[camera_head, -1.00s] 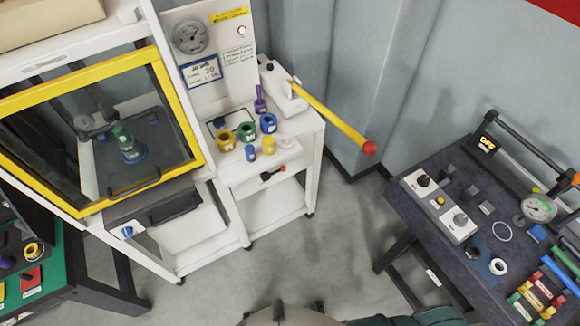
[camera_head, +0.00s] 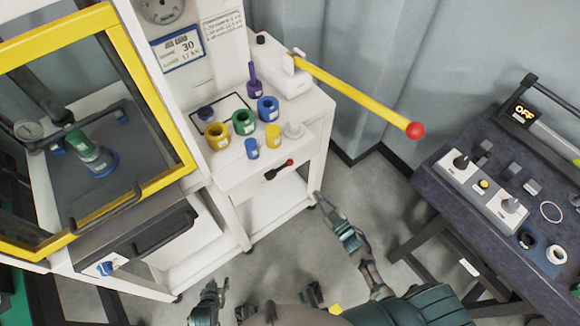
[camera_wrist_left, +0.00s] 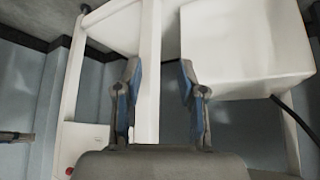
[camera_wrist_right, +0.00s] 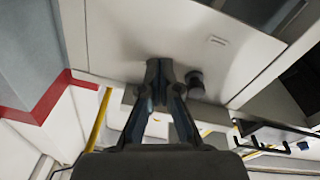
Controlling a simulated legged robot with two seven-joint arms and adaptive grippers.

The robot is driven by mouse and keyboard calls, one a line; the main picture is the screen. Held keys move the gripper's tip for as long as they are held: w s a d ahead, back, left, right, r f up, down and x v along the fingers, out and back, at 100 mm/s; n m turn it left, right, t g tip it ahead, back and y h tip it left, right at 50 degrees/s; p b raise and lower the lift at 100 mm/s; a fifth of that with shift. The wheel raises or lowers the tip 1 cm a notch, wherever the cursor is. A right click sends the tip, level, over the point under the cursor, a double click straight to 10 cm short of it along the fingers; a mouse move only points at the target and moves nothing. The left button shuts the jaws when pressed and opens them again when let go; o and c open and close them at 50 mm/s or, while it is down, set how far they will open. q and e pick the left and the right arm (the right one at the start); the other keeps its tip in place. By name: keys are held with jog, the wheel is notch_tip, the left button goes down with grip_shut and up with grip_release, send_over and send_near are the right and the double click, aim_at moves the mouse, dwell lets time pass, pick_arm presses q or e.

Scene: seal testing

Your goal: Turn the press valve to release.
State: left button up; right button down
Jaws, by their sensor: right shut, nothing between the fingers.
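A small black valve handle with a red tip (camera_head: 279,170) sits on the front face of the white press cart (camera_head: 237,182), below its top. A long yellow lever (camera_head: 355,97) with a red ball end reaches right from the white pump block on the cart. My right gripper (camera_head: 321,200) is below and right of the valve handle, apart from it, by the cart's right side. In the right wrist view its fingers (camera_wrist_right: 166,72) are together and empty. My left gripper (camera_head: 222,288) is low, in front of the cabinet; in the left wrist view its fingers (camera_wrist_left: 158,78) are spread and empty.
Coloured rings and small cylinders, such as a green ring (camera_head: 243,122), stand on the cart top. A yellow-framed press cabinet (camera_head: 150,90) is at left. A dark bench (camera_head: 430,180) with switches is at right. Grey floor lies between.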

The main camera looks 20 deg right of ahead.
aim_at(289, 165)
notch_tip(289, 165, up, 11)
jog(key=a+n+y+b, duration=0.3)
jog(key=n+y+b, duration=0.1)
jog(key=n+y, duration=0.35)
jog(key=shift+y, duration=0.45)
jog(key=x, duration=1)
jog(key=shift+s+a+r, duration=0.2)
jog(key=shift+r, duration=0.15)
pick_arm(q)
jog(key=w+r+t, duration=0.2)
jog(key=r, duration=0.5)
jog(key=w+d+r+t+h+b, duration=0.1)
jog(key=w+r+t, duration=0.2)
jog(key=r, duration=0.4)
jog(key=shift+w+d, duration=0.2)
jog(key=shift+d, duration=0.05)
pick_arm(e)
jog(key=f, duration=0.1)
jog(key=d+f, duration=0.1)
jog(key=w+f, duration=0.1)
jog(key=shift+w+d+f, duration=0.1)
jog(key=shift+d+f, duration=0.05)
jog(key=shift+f, duration=0.1)
pick_arm(q)
jog(key=shift+d+f, duration=0.1)
jog(key=shift+d, duration=0.05)
pick_arm(e)
jog(key=shift+d+m, duration=0.2)
jog(key=shift+m, duration=0.05)
